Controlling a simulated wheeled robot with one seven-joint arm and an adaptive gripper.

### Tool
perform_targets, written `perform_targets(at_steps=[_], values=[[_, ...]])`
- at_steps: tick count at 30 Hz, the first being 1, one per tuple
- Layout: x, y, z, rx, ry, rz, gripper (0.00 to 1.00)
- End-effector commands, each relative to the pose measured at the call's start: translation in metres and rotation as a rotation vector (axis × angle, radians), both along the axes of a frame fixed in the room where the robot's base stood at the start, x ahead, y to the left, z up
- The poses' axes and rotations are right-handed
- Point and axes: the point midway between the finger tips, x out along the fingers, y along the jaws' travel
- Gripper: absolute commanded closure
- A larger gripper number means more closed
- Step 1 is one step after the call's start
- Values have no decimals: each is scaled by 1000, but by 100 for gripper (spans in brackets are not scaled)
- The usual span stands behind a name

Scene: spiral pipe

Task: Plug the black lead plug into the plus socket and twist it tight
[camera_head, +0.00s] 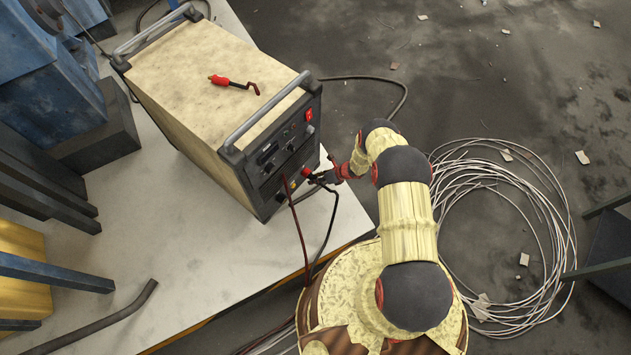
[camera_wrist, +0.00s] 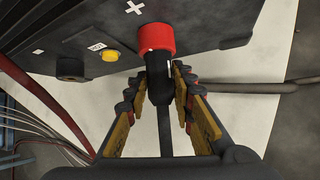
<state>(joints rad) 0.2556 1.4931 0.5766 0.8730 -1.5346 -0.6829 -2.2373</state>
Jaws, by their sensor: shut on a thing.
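The welding machine (camera_head: 205,85) is a cream box with a black front panel. In the wrist view, the red plus socket (camera_wrist: 156,38) sits below a white plus mark. My gripper (camera_wrist: 165,72) is shut on the black lead plug (camera_wrist: 160,75), one finger on each side. The plug's front end meets the red socket's mouth, roughly in line with it; how deep it sits and whether it is twisted I cannot tell. In the head view, my gripper (camera_head: 325,178) reaches the panel from the right, beside the red socket (camera_head: 306,171), and covers most of the plug.
A red plug with a short lead (camera_head: 232,84) lies on top of the machine. In the wrist view, a black socket (camera_wrist: 70,68) and a yellow button (camera_wrist: 110,55) are left of the plus socket. Cables hang below the panel. A wire coil (camera_head: 505,235) lies on the floor.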

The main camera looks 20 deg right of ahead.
Motion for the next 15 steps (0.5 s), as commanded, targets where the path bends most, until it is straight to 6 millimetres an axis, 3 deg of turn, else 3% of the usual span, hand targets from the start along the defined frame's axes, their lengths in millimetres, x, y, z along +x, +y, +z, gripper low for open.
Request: perform_targets(at_steps=[4, 5, 15], values=[[1, 0, -1, 18, 11, 1, 100], [0, 1, 0, 18, 12, 2, 74], [0, 0, 0, 16, 11, 1, 55]])
